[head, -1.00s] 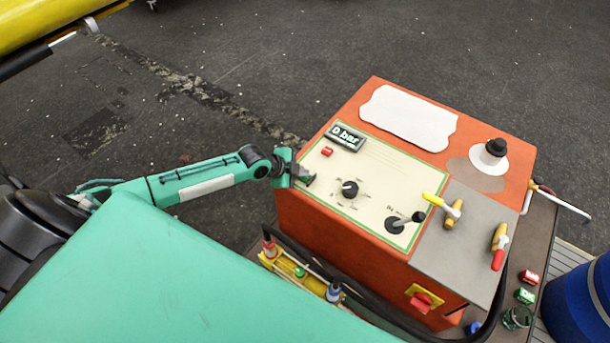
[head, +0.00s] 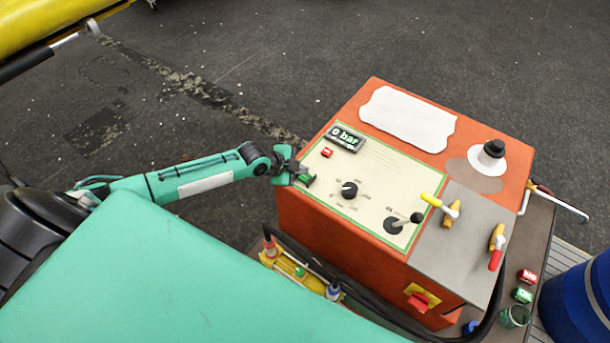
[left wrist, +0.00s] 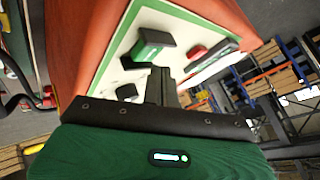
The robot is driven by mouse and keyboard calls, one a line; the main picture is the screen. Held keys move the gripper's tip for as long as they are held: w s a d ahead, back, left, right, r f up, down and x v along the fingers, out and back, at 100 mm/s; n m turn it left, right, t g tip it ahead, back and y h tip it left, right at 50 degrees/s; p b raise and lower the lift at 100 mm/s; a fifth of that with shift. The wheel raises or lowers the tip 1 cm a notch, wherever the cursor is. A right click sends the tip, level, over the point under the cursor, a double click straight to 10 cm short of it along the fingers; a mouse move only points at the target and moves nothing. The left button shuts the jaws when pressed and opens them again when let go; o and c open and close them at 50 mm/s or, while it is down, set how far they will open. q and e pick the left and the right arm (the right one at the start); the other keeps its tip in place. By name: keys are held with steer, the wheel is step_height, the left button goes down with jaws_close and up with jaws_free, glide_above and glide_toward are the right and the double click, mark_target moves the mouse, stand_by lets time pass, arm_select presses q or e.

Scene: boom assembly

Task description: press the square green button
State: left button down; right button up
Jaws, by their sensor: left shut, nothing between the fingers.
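The square green button (head: 307,179) is on the cream panel of the orange box, at its left edge below the small red button (head: 327,152). It also shows in the left wrist view, as a raised green block (left wrist: 152,44) with dark sides. My left gripper (head: 298,174) is shut and empty, right beside the button at the panel's left edge. In the left wrist view its fingers (left wrist: 161,84) point towards the panel, just short of the button in the picture. I cannot tell whether they touch it. My right gripper is not in view.
The panel also carries a pressure display (head: 345,137), a black knob (head: 349,189) and a black lever (head: 404,223). Yellow and red valve handles stand to the right. A green OK block (head: 523,295) sits at the lower right. A blue barrel (head: 580,305) stands beside it.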

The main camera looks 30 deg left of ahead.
mark_target(302, 178)
arm_select(q)
steer(key=shift+r+p, duration=1.95)
steer(key=shift+r, duration=0.6)
